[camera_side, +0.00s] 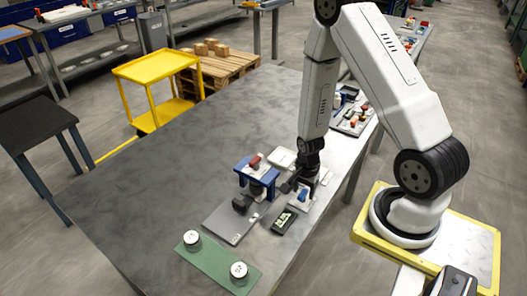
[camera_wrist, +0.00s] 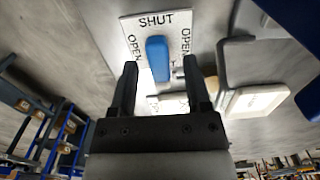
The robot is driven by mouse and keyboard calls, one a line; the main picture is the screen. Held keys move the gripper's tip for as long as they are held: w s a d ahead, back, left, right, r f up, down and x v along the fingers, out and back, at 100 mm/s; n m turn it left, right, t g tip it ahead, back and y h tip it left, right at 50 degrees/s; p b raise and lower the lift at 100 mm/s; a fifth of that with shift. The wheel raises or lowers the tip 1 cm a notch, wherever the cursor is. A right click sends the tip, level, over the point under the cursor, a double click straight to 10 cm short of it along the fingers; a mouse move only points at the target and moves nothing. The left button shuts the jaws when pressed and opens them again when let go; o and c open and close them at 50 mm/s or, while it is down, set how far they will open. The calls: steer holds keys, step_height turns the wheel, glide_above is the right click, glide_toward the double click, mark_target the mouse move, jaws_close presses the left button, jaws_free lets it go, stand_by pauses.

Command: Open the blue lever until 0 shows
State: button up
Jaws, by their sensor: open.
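The blue lever (camera_wrist: 157,58) is on a white plate (camera_wrist: 177,42) in the wrist view. It stands upright in the picture, its upper end near the word SHUT, with OPEN printed on either side. My gripper (camera_wrist: 160,66) is open, one dark finger on each side of the lever's lower part; I cannot tell whether they touch it. In the side view my gripper (camera_side: 297,184) is low over the table at the plate, hiding part of it. A dark display (camera_side: 284,221) with a pale green screen lies in front; its digits are too small to read.
A blue-framed press (camera_side: 256,178) with a red part stands left of my gripper. A grey plate (camera_side: 229,223) and a green mat (camera_side: 215,262) with two round dials lie in front. A white tray (camera_side: 282,157) lies behind. The table's left half (camera_side: 150,190) is clear.

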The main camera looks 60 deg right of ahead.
jaws_close()
steer(key=shift+n, duration=0.4)
steer(key=n, duration=1.7)
stand_by(0.3)
